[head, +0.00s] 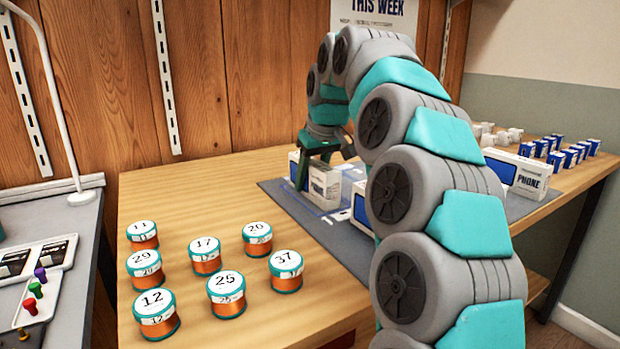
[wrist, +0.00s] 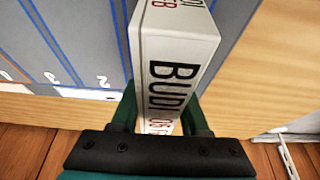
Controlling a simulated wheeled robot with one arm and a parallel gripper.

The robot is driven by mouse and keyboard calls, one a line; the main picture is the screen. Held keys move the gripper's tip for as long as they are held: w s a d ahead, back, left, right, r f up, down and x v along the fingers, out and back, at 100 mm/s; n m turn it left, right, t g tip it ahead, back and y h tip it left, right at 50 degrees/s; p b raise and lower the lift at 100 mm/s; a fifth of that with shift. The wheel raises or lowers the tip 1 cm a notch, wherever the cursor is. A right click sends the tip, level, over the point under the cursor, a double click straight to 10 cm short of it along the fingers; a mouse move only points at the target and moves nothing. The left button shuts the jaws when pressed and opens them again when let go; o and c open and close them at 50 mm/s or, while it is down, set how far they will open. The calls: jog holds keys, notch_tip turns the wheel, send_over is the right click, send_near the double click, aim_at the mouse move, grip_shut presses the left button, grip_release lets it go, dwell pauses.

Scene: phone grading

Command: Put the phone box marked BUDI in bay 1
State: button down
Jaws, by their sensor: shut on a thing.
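The phone box marked BUDI (wrist: 172,80) is white with black and red lettering and fills the middle of the wrist view. My gripper (wrist: 160,118) is shut on it, one green finger on each side. In the head view my gripper (head: 322,160) points down over the grey mat (head: 285,200), with a white box (head: 324,186) between its fingers. The mat has blue-outlined bays; labels 2 (wrist: 102,81) and 3 (wrist: 51,78) show left of the box. No label 1 shows; the box and fingers cover that side. I cannot tell whether the box touches the mat.
Several orange jars with numbered teal lids (head: 205,255) stand on the table's left. A box marked PHONE (head: 528,178) and several small blue-and-white boxes (head: 570,155) are at the right. White boxes stand close beside my gripper. My arm hides part of the mat.

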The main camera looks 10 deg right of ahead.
jog(key=shift+c, duration=2)
grip_release()
jog(key=shift+r, duration=0.1)
jog(key=p+v, duration=0.2)
jog(key=v, duration=0.8)
jog(key=shift+r+p, duration=0.3)
jog(key=shift+r, duration=0.15)
jog(key=shift+s+d+r+p, duration=0.1)
jog(key=shift+s+r+p, duration=0.3)
jog(key=shift+r, duration=0.2)
